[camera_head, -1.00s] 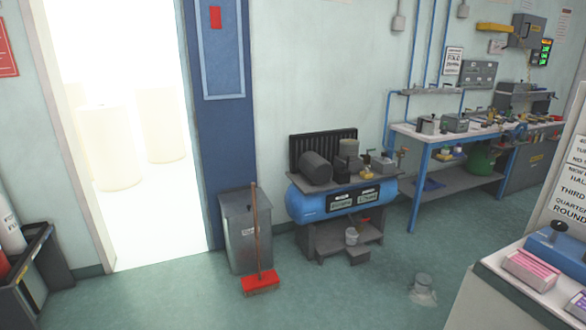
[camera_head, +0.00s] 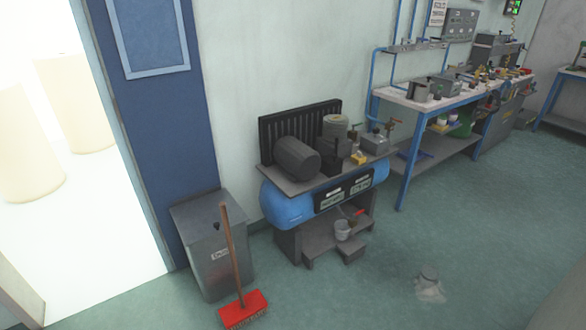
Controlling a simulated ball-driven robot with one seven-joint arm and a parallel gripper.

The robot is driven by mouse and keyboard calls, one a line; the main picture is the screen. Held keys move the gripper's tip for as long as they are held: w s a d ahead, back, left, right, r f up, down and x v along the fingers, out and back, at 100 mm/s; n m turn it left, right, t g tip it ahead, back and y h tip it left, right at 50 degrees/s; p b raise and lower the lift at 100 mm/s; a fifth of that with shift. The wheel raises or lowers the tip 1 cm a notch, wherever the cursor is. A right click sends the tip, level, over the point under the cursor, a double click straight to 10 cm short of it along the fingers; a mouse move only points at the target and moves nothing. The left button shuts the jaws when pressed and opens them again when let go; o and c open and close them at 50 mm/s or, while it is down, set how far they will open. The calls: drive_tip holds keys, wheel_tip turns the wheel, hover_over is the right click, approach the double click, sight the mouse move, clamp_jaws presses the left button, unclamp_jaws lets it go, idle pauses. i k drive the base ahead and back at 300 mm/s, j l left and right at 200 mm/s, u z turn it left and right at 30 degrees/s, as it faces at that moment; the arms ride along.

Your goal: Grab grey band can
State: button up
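I cannot make out for certain which thing is the grey band can. A small pale can or bucket (camera_head: 342,230) stands on the low step of the blue compressor stand, too small to show a band clearly. My gripper is not in view.
The blue compressor (camera_head: 288,205) stands against the wall, with a grey bin (camera_head: 208,255) and red broom (camera_head: 243,308) to its left. The blue-legged workbench (camera_head: 402,178) runs along the wall at right. Green floor (camera_head: 480,230) is open at front right. A bright doorway is at left.

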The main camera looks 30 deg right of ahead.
sight(429, 275)
drive_tip(key=i+z, duration=0.25)
drive_tip(key=i, duration=0.25)
drive_tip(key=i+j+z, duration=0.2)
drive_tip(key=i, duration=0.3)
drive_tip(key=i+j+z, duration=0.1)
drive_tip(key=i+z, duration=0.15)
drive_tip(key=i, duration=0.25)
drive_tip(key=i+l+z, duration=0.3)
drive_tip(key=i, duration=0.25)
drive_tip(key=i+z, duration=0.3)
drive_tip(key=i, duration=0.2)
drive_tip(key=i+l+u, duration=0.15)
drive_tip(key=i+l, duration=0.6)
drive_tip(key=l, duration=0.1)
